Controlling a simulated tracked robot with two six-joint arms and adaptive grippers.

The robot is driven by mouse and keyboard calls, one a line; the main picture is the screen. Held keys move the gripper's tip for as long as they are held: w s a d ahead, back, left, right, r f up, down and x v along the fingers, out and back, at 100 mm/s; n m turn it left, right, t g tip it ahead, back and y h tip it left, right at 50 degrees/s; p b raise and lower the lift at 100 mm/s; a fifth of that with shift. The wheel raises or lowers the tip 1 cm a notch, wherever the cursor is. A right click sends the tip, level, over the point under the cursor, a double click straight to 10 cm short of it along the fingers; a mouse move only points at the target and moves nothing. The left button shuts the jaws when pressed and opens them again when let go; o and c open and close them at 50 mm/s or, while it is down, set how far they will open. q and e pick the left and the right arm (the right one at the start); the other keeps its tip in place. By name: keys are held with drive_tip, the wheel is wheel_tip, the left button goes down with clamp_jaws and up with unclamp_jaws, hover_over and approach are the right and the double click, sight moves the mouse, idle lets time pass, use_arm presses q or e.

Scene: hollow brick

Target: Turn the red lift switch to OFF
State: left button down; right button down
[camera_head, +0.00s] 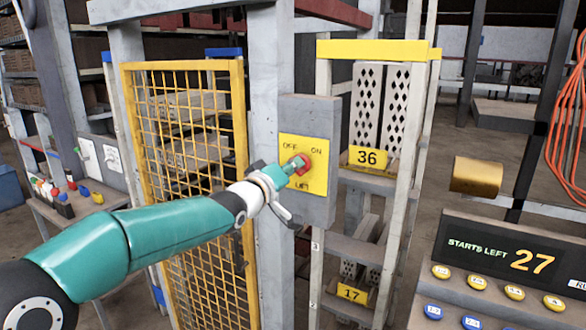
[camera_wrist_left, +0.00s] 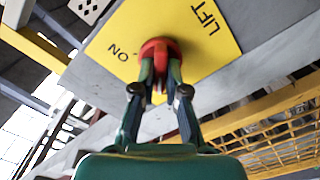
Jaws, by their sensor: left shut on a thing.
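The red lift switch (camera_head: 304,161) is a round knob on a yellow plate (camera_head: 292,183) marked OFF at upper left, ON at upper right and LIFT below. The plate is on a grey box fixed to a grey post. My left gripper (camera_head: 293,167) reaches in from the left and is shut on the knob. In the left wrist view the red knob (camera_wrist_left: 160,47) sits between the fingertips of my left gripper (camera_wrist_left: 160,75), beside the word ON. The fingers partly hide the knob, and I cannot tell which way it points. My right gripper is in neither view.
A yellow mesh gate (camera_head: 190,150) stands just left of the post. A rack with hollow bricks (camera_head: 380,105) and labels 36 and 17 stands to the right. A console (camera_head: 510,260) at lower right reads STARTS LEFT 27. An orange cable (camera_head: 568,130) hangs at far right.

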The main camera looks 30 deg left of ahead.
use_arm(q)
drive_tip(key=shift+f, duration=0.2)
drive_tip(key=c, duration=1.2)
unclamp_jaws()
drive_tip(key=shift+r, duration=0.1)
drive_tip(key=s+d, duration=0.1)
drive_tip(key=s, duration=1.1)
drive_tip(key=shift+w, duration=0.1)
